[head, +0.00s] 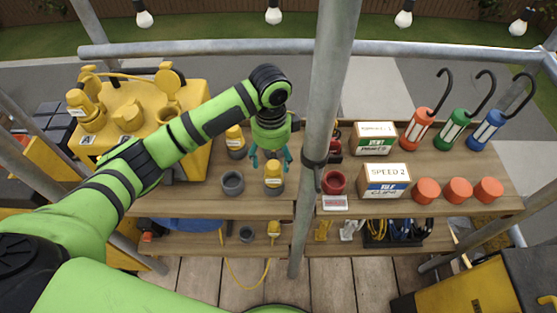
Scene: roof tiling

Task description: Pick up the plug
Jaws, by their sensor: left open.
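A yellow plug with a grey lower end and a pale label (273,184) stands upright on the upper shelf. My left gripper (271,162) is open with teal fingers pointing down, just above or behind the plug's top; I cannot tell whether they touch. A similar yellow and grey plug (235,142) stands further back left. Another yellow plug (274,229) with a yellow cable is on the lower shelf. My right gripper is not in view.
A grey cup-like socket (232,182) stands left of the nearest plug. A red one (334,182) is to the right, beyond a vertical scaffold pole (322,110). A yellow power box (150,115) stands at left. Cardboard boxes (386,177), orange cylinders (458,190) and hooked lamps (453,125) are at right.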

